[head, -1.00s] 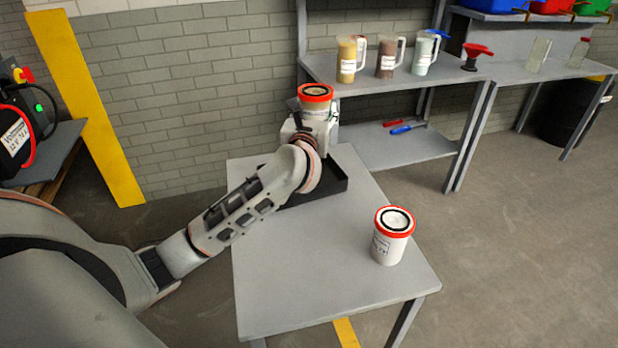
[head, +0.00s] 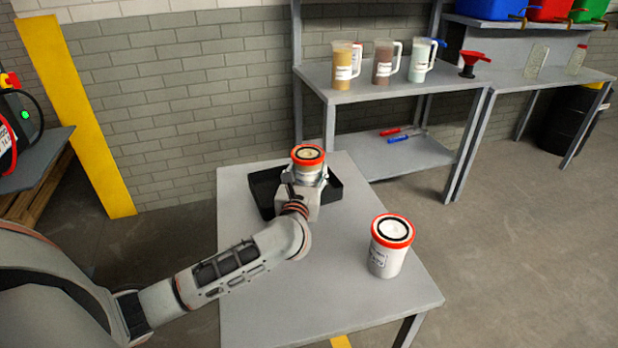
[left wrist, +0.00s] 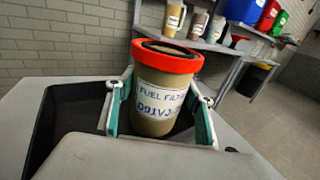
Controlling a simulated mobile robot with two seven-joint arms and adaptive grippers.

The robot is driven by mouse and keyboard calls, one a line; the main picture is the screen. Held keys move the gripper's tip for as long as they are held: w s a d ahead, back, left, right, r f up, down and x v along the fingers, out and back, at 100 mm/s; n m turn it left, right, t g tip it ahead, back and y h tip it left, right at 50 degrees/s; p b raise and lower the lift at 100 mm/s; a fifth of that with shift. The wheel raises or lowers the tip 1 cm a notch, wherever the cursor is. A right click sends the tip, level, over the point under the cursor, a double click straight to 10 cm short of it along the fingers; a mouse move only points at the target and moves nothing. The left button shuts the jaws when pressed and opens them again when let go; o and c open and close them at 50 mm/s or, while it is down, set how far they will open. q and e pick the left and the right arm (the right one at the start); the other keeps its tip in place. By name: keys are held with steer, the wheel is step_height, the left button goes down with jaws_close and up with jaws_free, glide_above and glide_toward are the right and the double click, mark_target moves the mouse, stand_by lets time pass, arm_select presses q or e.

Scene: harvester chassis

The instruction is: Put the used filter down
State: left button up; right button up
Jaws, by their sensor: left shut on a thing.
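The used fuel filter (head: 308,156) has a red rim and a stained, brownish body, clearest in the left wrist view (left wrist: 161,88). My left gripper (head: 304,178) is shut on it, with a green-padded finger on each side in the left wrist view (left wrist: 160,108). The filter is upright, over or in the black tray (head: 263,192) on the grey table (head: 270,300). I cannot tell whether its base touches the tray floor. A cleaner white filter with a red rim (head: 388,255) stands upright on the table to the right. My right gripper is not in view.
Behind is a shelf unit (head: 400,82) with several jugs (head: 383,62) and a red funnel (head: 471,65). Red and blue tools (head: 403,135) lie on its lower shelf. The table's front middle is bare. A yellow post (head: 75,115) stands at the left.

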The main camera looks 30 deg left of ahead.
arm_select(q)
steer(key=shift+f, duration=1)
steer(key=o, duration=1.5)
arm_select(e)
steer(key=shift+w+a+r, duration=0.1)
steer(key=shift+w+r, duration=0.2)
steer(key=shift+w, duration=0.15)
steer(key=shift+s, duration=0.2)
